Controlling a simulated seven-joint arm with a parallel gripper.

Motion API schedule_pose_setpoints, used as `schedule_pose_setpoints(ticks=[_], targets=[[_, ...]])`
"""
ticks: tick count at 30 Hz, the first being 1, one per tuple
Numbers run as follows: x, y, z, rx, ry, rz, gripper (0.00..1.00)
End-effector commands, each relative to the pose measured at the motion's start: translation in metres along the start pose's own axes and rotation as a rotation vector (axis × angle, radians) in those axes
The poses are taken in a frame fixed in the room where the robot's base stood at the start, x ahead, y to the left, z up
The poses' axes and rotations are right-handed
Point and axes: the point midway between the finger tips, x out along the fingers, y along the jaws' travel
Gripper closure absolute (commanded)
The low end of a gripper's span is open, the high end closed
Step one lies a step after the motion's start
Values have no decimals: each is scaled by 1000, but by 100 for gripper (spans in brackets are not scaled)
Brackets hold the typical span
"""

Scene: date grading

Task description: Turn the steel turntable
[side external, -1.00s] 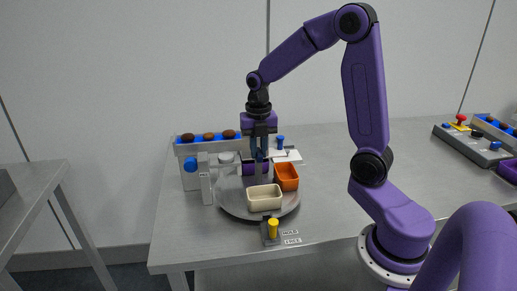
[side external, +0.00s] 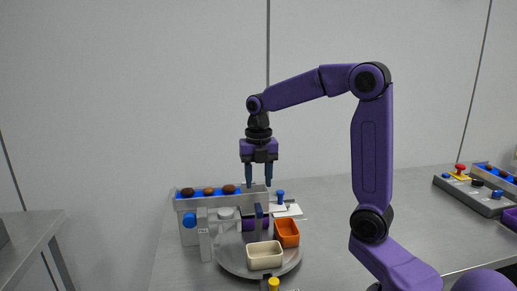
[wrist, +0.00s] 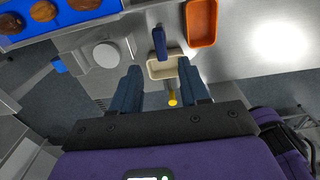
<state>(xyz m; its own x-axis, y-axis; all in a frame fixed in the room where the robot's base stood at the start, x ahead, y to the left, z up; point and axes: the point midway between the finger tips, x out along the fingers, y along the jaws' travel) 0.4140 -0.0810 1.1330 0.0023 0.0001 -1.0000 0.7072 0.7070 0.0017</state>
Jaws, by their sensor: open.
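The steel turntable (side external: 229,262) is a round grey disc near the front left of the table. It carries a cream bin (side external: 264,261), an orange bin (side external: 287,241) and a purple bin (side external: 246,225). A dark blue upright post (side external: 258,217) stands by the purple bin; its top also shows in the wrist view (wrist: 161,40). My gripper (side external: 258,184) is open and empty, pointing down above the post and apart from it. In the wrist view, the cream bin (wrist: 162,70) shows between and beyond the fingers.
A raised blue tray (side external: 222,191) with brown dates stands behind the turntable. A grey upright fixture (side external: 204,240) with a blue knob (side external: 189,219) is at its left. A yellow knob (side external: 273,284) is in front. The table's right middle is clear.

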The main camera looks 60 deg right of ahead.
Motion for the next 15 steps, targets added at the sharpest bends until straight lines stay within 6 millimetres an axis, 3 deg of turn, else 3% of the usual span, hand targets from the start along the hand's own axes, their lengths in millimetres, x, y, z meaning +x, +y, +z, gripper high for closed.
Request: schedule_pose_setpoints(ticks=[9,15], targets=[[-65,0,0,0,-3,3,55],[-86,0,0,0,-2,2,55]])
